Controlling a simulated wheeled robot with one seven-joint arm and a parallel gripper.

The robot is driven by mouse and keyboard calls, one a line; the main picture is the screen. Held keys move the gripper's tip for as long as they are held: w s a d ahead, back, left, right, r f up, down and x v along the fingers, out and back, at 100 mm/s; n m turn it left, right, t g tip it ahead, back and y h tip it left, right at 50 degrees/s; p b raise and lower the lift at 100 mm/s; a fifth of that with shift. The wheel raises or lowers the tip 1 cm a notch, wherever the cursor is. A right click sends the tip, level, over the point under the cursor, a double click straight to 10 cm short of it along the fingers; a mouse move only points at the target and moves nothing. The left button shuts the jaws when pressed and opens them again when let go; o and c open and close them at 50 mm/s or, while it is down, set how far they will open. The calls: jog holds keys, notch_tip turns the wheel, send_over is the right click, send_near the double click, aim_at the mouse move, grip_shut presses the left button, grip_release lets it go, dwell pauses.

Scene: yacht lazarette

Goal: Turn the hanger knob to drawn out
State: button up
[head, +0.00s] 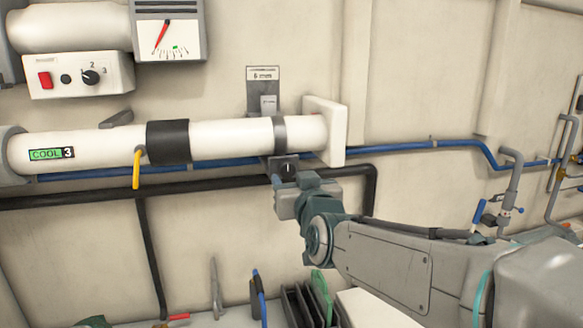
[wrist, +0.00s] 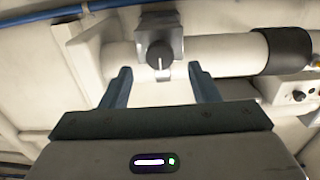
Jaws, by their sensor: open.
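The hanger knob (wrist: 160,54) is a round dark knob with a pale pointer line, on a grey bracket under the white pipe. In the wrist view its pointer line points down the picture, toward my gripper. The knob (head: 288,168) also shows in the head view, just below the pipe, partly hidden by my gripper. A grey plate above the pipe carries a "6 mm" label (head: 263,74). My gripper (wrist: 160,72) is open and empty, its fingertips to either side of the knob in the wrist view and apart from it. In the head view my gripper (head: 284,180) is right below the knob.
The white pipe (head: 225,140) has a black band and a yellow lever (head: 136,168). A blue pipe (head: 420,145) and a black pipe (head: 80,197) run along the wall near my gripper. A control box (head: 80,76) is at upper left. Tools stand below.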

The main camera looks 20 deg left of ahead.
aim_at(288, 172)
jog(key=shift+p+x, duration=0.65)
jog(key=shift+x, duration=1.85)
jog(key=c, duration=1)
